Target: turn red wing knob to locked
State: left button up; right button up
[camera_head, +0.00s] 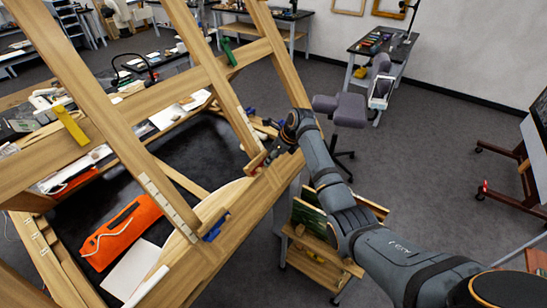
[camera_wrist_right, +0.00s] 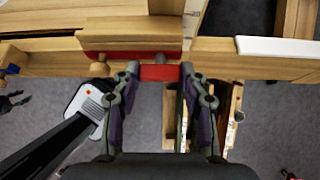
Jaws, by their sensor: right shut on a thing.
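The red wing knob (camera_wrist_right: 159,73) sits at the edge of the wooden frame, lying crosswise in the wrist view. My right gripper (camera_wrist_right: 159,74) is shut on it, one fingertip on each end of the knob. In the head view my right gripper (camera_head: 262,160) reaches in from the right to the frame's right-hand beam (camera_head: 225,225). The knob is mostly hidden there by the gripper. My left gripper does not show in the head view.
A blue knob (camera_head: 215,228) and a green knob (camera_head: 228,52) are on the same frame. Slanting wooden beams (camera_head: 110,100) stand left of my right arm. An orange cloth item (camera_head: 122,232) lies inside the frame. A grey chair (camera_head: 340,108) stands behind, with open floor right.

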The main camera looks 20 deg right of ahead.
jog(key=o, duration=1.1)
jog(key=shift+o, duration=0.2)
jog(key=shift+r, duration=0.15)
jog(key=v, duration=1.1)
jog(key=shift+r, duration=0.3)
jog(key=shift+s+d, duration=0.1)
jog(key=shift+s, duration=0.05)
